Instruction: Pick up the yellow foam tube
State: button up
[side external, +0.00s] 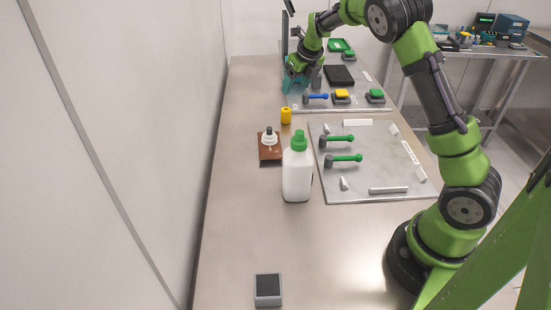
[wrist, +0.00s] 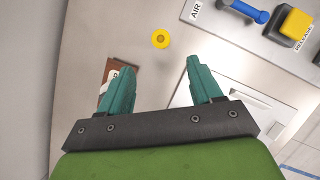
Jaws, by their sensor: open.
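The yellow foam tube (side external: 286,116) stands upright on the steel table, left of the metal plates in the side external view. In the wrist view its round top (wrist: 160,39) shows from above, with a darker centre. My gripper (wrist: 160,66) has two teal fingers spread wide apart, with nothing between them. The tube lies beyond the fingertips in that view, roughly midway between them and not touched. In the side external view my gripper (side external: 296,82) is at the far end of the table, behind the tube and above the surface.
A white bottle with a green cap (side external: 297,175) and a brown block with a white piece (side external: 270,155) stand near the tube. A plate with green-handled valves (side external: 330,190) lies right. A blue lever (wrist: 243,10) and yellow button (wrist: 294,22) sit on the far panel.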

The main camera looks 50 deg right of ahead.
aim_at(287, 109)
jog(key=x, duration=1.3)
jog(key=shift+w+d+f, duration=0.1)
jog(key=c, duration=1.1)
